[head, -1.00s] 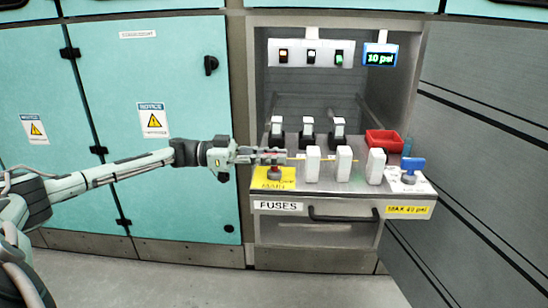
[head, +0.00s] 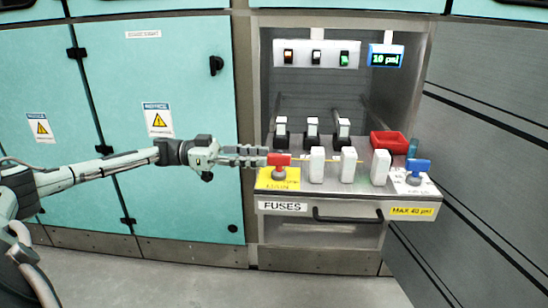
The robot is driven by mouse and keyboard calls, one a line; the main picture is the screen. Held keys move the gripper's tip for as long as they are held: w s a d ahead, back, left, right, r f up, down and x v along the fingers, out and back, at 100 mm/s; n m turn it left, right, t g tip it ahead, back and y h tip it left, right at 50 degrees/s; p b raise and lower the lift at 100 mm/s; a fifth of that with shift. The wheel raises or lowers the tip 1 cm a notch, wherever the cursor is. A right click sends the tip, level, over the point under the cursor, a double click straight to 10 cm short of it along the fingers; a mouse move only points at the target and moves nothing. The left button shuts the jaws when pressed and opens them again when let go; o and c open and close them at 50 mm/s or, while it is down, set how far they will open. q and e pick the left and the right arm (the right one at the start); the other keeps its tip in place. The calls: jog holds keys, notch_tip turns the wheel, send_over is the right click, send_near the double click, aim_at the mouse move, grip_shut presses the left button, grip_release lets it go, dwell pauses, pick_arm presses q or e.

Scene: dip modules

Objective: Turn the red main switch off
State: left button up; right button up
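The red main switch (head: 280,160) is a red handle on a grey round base, mounted on a yellow plate (head: 290,183) at the front left of the fuse drawer. Its handle lies crosswise, left to right in the head view. My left gripper (head: 264,155) points right, with its fingertips at or just short of the handle's left end. I cannot tell whether they touch it. The fingers are seen from the side, so their opening is unclear. My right gripper is not in view.
Several white fuses (head: 347,165) stand right of the switch. A blue-handled valve (head: 417,166) is at the front right, a red bin (head: 389,142) behind it. Black-based white fuses (head: 312,128) stand further back. A panel above has three rocker switches (head: 316,54) and a gauge reading 10 psi (head: 385,56).

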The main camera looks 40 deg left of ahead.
pick_arm(q)
jog(key=v, duration=0.6)
jog(key=shift+a, duration=0.1)
dwell(0.4)
